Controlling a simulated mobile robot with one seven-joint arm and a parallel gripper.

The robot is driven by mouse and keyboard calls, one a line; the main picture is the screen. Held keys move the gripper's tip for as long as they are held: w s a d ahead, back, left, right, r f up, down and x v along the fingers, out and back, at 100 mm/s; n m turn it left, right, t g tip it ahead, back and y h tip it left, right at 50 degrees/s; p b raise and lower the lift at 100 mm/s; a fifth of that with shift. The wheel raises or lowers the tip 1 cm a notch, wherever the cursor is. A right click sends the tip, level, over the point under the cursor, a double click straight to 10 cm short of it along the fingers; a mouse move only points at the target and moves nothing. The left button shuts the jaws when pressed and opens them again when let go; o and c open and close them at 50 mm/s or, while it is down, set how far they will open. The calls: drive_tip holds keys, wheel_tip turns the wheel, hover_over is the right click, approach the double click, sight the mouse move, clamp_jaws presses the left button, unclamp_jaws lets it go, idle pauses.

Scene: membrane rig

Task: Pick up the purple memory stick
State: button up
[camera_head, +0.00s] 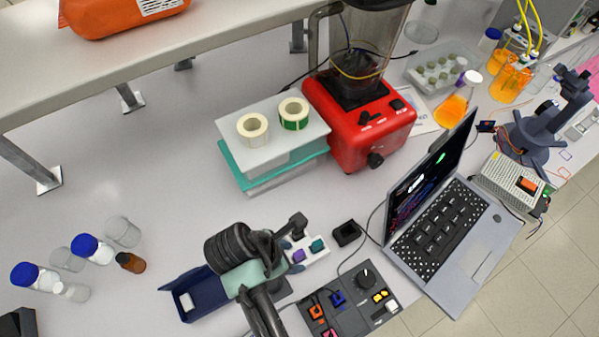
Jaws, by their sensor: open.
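A small purple piece (298,256), which looks like the purple memory stick, stands in a white block (308,252) on the bench. A teal piece (318,245) sits in the same block, just to its right. My gripper (290,238) comes in from the bottom and hangs over or beside the block's upper left side, close to the purple piece. Its jaws are open, and I see nothing held between them. The gripper and arm hide part of the block's left side. I cannot tell whether a finger touches the block.
A dark blue open tray (200,298) lies left of my arm. A grey control panel (350,305) and a laptop (440,230) stand to the right. A small black box (346,233) is beside the block. A red blender (360,125) stands behind. The bench's left middle is clear.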

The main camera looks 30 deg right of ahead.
sight(299, 254)
drive_tip(key=shift+w+p+x, duration=0.2)
drive_tip(key=shift+p+x, duration=0.1)
drive_tip(key=shift+x, duration=1.1)
drive_tip(key=shift+w+p+x, duration=0.2)
drive_tip(key=shift+p+x, duration=0.05)
drive_tip(key=shift+x, duration=1.15)
drive_tip(key=shift+d, duration=0.15)
drive_tip(key=shift+r, duration=0.1)
clamp_jaws()
